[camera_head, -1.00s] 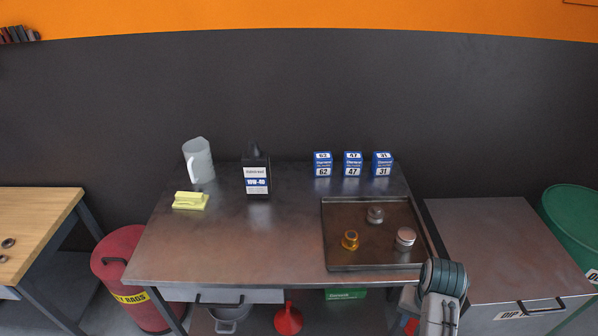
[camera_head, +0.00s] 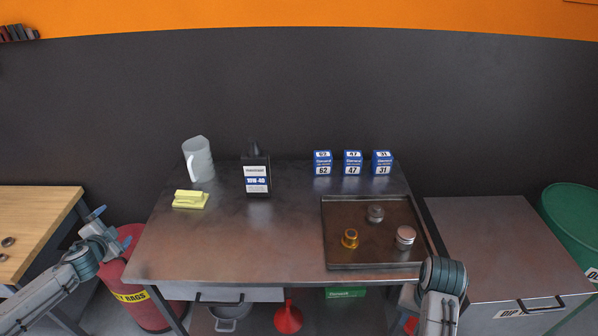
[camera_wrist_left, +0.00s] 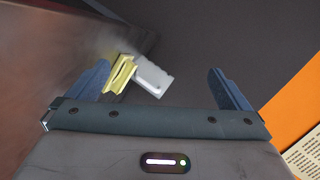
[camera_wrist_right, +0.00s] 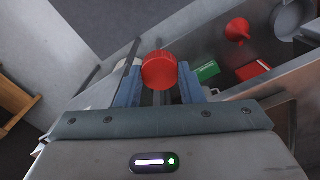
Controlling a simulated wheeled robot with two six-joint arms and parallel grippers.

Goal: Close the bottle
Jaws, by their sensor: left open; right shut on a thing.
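The bottle (camera_head: 257,178) is dark with a white and blue label. It stands upright at the back of the metal table, and I cannot tell its neck opening clearly. A red ribbed cap (camera_wrist_right: 159,70) is between the fingers of my right gripper (camera_wrist_right: 160,88), which is shut on it. In the head view only my right arm shows, at the table's front right; its gripper is hidden. My left gripper (camera_head: 112,228) is open and empty, left of the table and well apart from the bottle. Its open fingers also show in the left wrist view (camera_wrist_left: 163,85).
A tray (camera_head: 372,265) at the table's right holds a gold cap (camera_head: 350,239), a grey cap (camera_head: 375,214) and a silver cap (camera_head: 405,236). A white jug (camera_head: 201,162) and yellow block (camera_head: 190,200) stand left of the bottle. Blue boxes (camera_head: 353,164) stand behind. The table's middle is clear.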

